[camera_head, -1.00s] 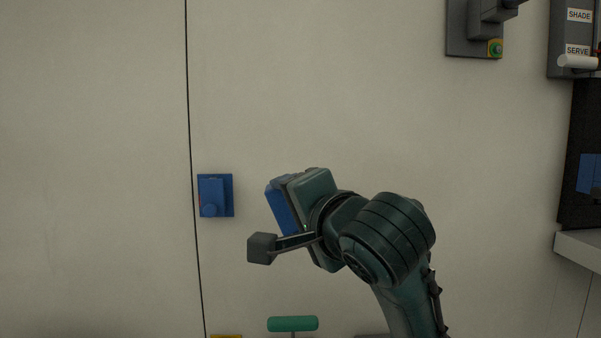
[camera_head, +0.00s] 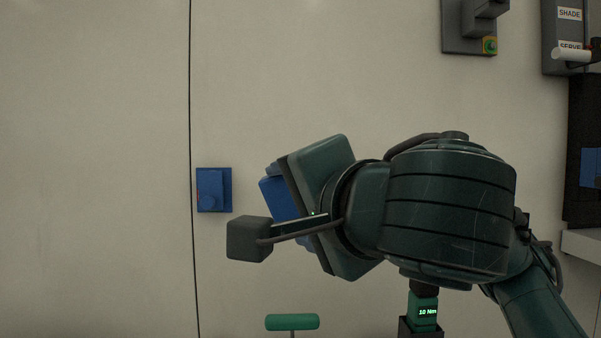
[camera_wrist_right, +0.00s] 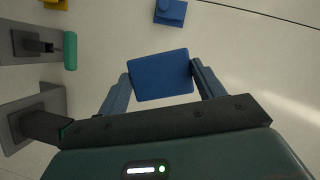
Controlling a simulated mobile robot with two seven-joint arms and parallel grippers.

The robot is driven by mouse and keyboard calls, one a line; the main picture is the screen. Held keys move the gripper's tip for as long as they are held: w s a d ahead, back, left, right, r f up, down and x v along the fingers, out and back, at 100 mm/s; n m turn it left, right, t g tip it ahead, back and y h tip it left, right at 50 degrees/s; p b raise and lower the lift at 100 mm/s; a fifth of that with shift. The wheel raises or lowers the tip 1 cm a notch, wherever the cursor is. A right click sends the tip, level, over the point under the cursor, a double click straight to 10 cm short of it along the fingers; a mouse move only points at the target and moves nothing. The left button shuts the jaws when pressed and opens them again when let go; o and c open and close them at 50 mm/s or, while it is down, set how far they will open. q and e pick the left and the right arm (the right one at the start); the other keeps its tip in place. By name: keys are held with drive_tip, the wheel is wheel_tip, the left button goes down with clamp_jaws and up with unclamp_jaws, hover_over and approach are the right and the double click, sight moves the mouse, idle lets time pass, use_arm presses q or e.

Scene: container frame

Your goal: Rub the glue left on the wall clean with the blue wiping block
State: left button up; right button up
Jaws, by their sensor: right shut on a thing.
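My right gripper (camera_wrist_right: 161,80) is shut on the blue wiping block (camera_wrist_right: 160,75); its two fingers stand at the block's left and right sides in the right wrist view. In the head view the block (camera_head: 280,198) is partly hidden behind the gripper's body. The block is in front of the pale wall (camera_head: 300,70); I cannot tell whether it touches it. No glue mark can be made out on the wall. My left gripper is not in view.
A blue fixture (camera_head: 213,190) is on the wall left of my gripper, beside a dark vertical seam. A green handle (camera_head: 292,322) is below. A grey panel (camera_head: 472,25) and labelled panel (camera_head: 570,35) are at upper right. The upper middle wall is clear.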

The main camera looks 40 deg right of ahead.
drive_tip(key=shift+s+a+f, duration=0.1)
drive_tip(key=shift+s, duration=0.35)
use_arm(q)
drive_tip(key=b, duration=0.1)
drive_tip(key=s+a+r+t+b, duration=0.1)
drive_tip(key=b, duration=0.1)
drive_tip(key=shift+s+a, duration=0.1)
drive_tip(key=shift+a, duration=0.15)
use_arm(e)
drive_tip(key=s+a, duration=0.2)
drive_tip(key=s, duration=0.1)
drive_tip(key=s+a, duration=0.1)
drive_tip(key=shift+s, duration=0.4)
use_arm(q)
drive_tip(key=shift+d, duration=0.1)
use_arm(e)
drive_tip(key=shift+a, duration=0.1)
